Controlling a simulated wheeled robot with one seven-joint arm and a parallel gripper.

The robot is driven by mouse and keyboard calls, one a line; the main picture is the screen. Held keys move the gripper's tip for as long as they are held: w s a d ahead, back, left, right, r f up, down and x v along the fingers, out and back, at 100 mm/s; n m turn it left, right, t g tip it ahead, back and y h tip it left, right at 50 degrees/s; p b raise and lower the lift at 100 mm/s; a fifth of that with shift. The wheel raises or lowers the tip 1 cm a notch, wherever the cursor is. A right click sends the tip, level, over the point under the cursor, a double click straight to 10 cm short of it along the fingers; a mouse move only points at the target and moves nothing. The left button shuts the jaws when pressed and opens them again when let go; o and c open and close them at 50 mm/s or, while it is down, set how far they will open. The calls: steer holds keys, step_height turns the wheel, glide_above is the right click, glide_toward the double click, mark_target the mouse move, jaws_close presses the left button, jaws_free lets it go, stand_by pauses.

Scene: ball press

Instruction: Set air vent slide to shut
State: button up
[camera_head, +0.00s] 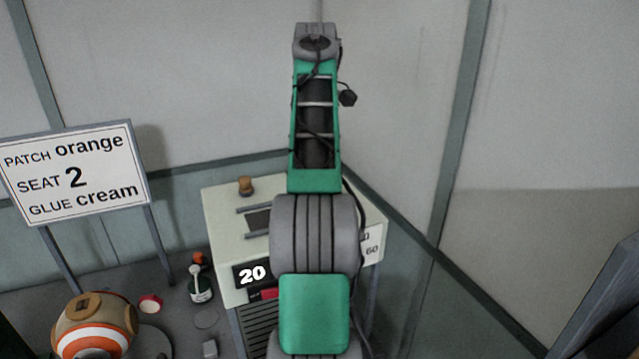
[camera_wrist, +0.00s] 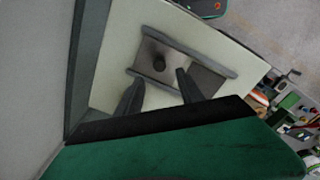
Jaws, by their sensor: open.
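The air vent slide (camera_wrist: 177,60) is a grey plate with a dark round knob (camera_wrist: 159,64), set between two dark rails on a cream cabinet top. A dark vent opening (camera_wrist: 207,80) shows uncovered beside the plate, to its right in the wrist view. In the head view the opening (camera_head: 258,221) shows left of my arm, and my arm hides the plate and knob. My gripper (camera_wrist: 160,77) is open and empty. Its two fingertips appear on either side of the knob's line, just below it in the wrist view. I cannot tell the height gap or any contact.
The cream cabinet (camera_head: 226,212) bears a "20" display (camera_head: 252,274) and a brown peg (camera_head: 245,186). Walls stand close behind it. A sign (camera_head: 74,172), an orange-striped ball (camera_head: 94,328) and a small bottle (camera_head: 200,286) are at left.

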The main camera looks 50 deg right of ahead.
steer(key=shift+s+d+f, duration=0.15)
steer(key=shift+s+d, duration=0.05)
step_height(320, 180, down, 7)
steer(key=shift+a+f, duration=0.15)
steer(key=shift+f, duration=0.05)
steer(key=shift+c, duration=0.6)
jaws_close()
stand_by(0.8)
